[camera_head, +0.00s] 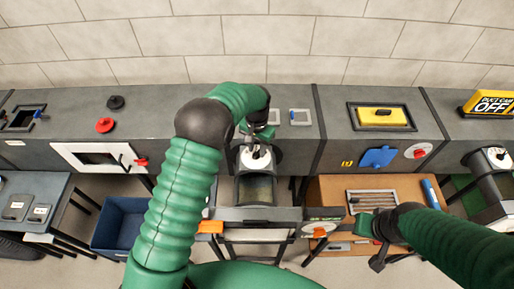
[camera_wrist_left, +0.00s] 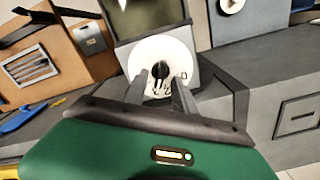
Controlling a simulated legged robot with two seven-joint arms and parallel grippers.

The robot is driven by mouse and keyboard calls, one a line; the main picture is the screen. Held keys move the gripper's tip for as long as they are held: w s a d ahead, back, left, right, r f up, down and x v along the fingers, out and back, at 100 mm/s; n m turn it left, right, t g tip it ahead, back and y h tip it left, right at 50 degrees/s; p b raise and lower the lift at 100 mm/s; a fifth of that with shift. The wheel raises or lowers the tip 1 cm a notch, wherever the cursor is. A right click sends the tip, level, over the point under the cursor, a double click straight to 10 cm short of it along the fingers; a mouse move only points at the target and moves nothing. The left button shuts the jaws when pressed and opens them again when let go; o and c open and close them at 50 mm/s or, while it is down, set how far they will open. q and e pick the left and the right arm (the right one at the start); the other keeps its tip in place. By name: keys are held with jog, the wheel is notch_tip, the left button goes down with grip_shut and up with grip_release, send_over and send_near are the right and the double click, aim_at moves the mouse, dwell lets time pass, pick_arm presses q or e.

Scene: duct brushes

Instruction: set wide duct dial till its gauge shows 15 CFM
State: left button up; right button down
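A white round dial with a black knob (camera_head: 256,154) sits on the grey duct box at the centre of the head view. It also shows in the left wrist view as a white dial face (camera_wrist_left: 145,53) with dark marks and a black knob (camera_wrist_left: 160,70). My left gripper (camera_head: 257,137) is just above the dial. In the left wrist view its two fingers (camera_wrist_left: 158,82) are apart, one each side of the knob's lower part; contact cannot be told. The gauge reading is not legible. My right gripper (camera_head: 368,232) is over the wooden table, its fingers unclear.
A wooden table (camera_head: 328,190) holds a slotted tray (camera_head: 373,197) and a blue tool (camera_head: 430,194). A blue bin (camera_head: 122,222) is at left. A grey duct runs along the wall.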

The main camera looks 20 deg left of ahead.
aim_at(257, 150)
pick_arm(q)
jog(key=shift+w+r, duration=0.15)
jog(key=shift+r, duration=0.2)
notch_tip(257, 150, up, 16)
jog(key=b, duration=0.2)
jog(key=s+a+f+n+t, duration=0.1)
jog(key=s+f, duration=0.2)
jog(key=s, duration=0.5)
jog(key=s+a+f+n, duration=0.1)
jog(key=s+f, duration=0.3)
jog(key=s, duration=0.3)
jog(key=s+a+f+t, duration=0.1)
jog(key=s+f, duration=0.2)
jog(key=s, duration=0.5)
jog(key=shift+s+a+f+n+t+b, duration=0.15)
jog(key=shift+s+a+n+t+b, duration=0.15)
jog(key=shift+s+n+b, duration=0.1)
jog(key=shift+w+f, duration=0.1)
